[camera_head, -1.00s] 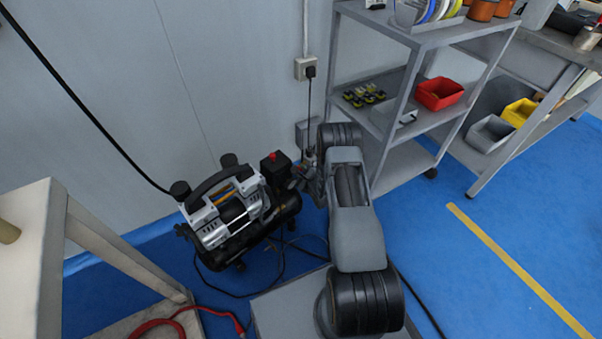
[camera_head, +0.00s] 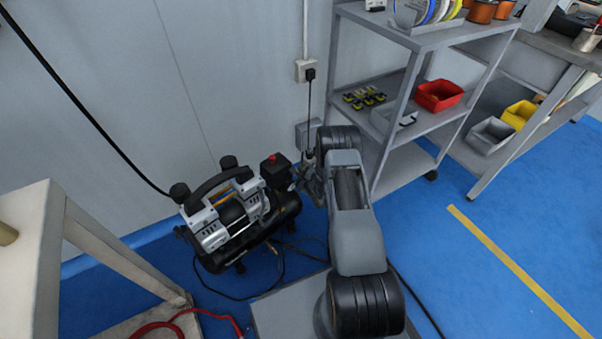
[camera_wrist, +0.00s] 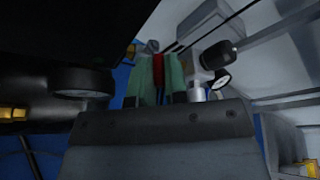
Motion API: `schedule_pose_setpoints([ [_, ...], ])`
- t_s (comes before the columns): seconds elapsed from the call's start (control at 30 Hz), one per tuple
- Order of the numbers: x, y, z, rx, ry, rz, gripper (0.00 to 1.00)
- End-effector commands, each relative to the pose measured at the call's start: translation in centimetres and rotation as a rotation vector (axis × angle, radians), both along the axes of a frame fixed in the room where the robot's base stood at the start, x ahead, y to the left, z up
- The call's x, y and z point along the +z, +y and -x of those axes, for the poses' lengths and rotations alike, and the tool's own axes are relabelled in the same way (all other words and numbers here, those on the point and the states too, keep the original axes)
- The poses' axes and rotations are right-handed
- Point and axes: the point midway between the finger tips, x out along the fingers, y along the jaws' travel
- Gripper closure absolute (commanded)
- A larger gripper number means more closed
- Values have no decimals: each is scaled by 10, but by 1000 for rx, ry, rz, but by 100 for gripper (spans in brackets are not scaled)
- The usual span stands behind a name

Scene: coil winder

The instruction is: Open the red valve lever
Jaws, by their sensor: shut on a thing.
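The red valve lever (camera_wrist: 158,68) shows in the wrist view as a narrow red strip between two pale green fingers. My gripper (camera_wrist: 160,75) is shut on it. A silver fitting with a black knob (camera_wrist: 217,55) and a small round gauge (camera_wrist: 221,79) sit just right of the fingers. In the head view, my gripper (camera_head: 311,177) is at the right end of the black and silver air compressor (camera_head: 235,215). The lever cannot be made out there, and its valve body is mostly hidden.
A red-topped black box (camera_head: 274,168) stands on the compressor beside my gripper. A grey shelf rack (camera_head: 410,150) is close on the right, and the wall is behind. A pale table (camera_head: 30,250) is at left.

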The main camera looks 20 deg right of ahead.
Motion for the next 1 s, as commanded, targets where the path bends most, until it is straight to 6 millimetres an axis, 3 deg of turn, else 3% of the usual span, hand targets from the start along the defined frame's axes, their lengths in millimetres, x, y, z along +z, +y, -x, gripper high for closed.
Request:
schedule_pose_setpoints([
  [0.7, -1, -16, -8, 410, -1, 3, 100],
  [1.0, -1, -18, -10, 504, 2, 0, 100],
])
